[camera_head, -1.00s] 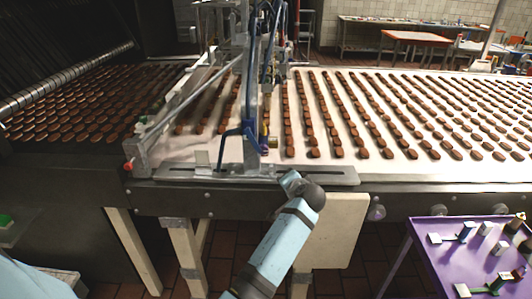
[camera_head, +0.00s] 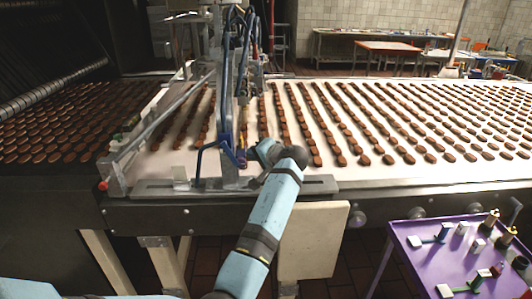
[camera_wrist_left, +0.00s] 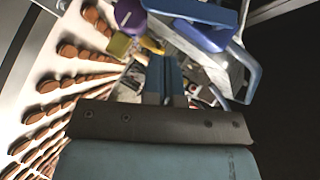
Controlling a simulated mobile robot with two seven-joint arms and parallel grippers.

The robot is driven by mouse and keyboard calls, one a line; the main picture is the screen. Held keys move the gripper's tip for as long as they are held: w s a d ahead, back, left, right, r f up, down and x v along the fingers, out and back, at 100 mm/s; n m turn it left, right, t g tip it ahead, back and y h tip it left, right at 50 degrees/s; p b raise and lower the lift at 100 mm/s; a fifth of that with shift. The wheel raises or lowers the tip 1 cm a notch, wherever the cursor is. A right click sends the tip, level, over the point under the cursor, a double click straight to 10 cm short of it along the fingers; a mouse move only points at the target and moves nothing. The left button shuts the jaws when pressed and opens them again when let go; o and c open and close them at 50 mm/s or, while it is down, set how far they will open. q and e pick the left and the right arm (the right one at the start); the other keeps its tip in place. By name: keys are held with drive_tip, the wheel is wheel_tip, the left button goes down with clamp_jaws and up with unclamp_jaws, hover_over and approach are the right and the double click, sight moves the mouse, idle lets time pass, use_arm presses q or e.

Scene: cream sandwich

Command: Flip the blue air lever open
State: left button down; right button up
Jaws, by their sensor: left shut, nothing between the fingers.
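The depositor machine (camera_head: 229,120) stands across the conveyor, with blue hoses and a bent blue bar (camera_head: 212,150) on its near side. The blue bar also shows in the left wrist view (camera_wrist_left: 237,72), at upper right. A small purple cylinder (camera_wrist_left: 128,15), an olive block (camera_wrist_left: 120,43) and a yellow piece (camera_wrist_left: 152,46) lie just beyond the fingers. I cannot tell for sure which blue part is the air lever. My left gripper (camera_wrist_left: 167,70) is shut and empty, pointing at the machine's near side. My right gripper is out of view.
Rows of brown biscuits cover the white conveyor belt (camera_head: 330,178). A metal rail (camera_head: 150,188) runs along its near edge. A cream panel (camera_head: 312,240) hangs below. A purple table (camera_head: 440,262) with small parts stands at lower right.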

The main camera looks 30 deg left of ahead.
sight(234, 163)
use_arm(q)
drive_tip(key=shift+s+a+f+p, duration=0.2)
drive_tip(key=shift+s+a+f, duration=0.25)
drive_tip(key=shift+a, duration=0.2)
drive_tip(key=shift+s+a+f+p, duration=0.15)
drive_tip(key=shift+s+a+f, duration=0.15)
drive_tip(key=shift+s+a, duration=0.25)
drive_tip(key=shift+a+f, duration=0.1)
drive_tip(key=f+m+y, duration=0.1)
drive_tip(key=a+f+m+y+b, duration=0.1)
drive_tip(key=shift+s+a+y, duration=0.15)
drive_tip(key=shift+s+y, duration=0.15)
drive_tip(key=shift+s, duration=0.1)
drive_tip(key=shift+s+a+f+m+y+b, duration=0.15)
drive_tip(key=shift+a+m+y+b, duration=0.15)
drive_tip(key=shift+m+y, duration=0.15)
drive_tip(key=shift+s+a+m+y, duration=0.1)
drive_tip(key=shift+m+y, duration=0.15)
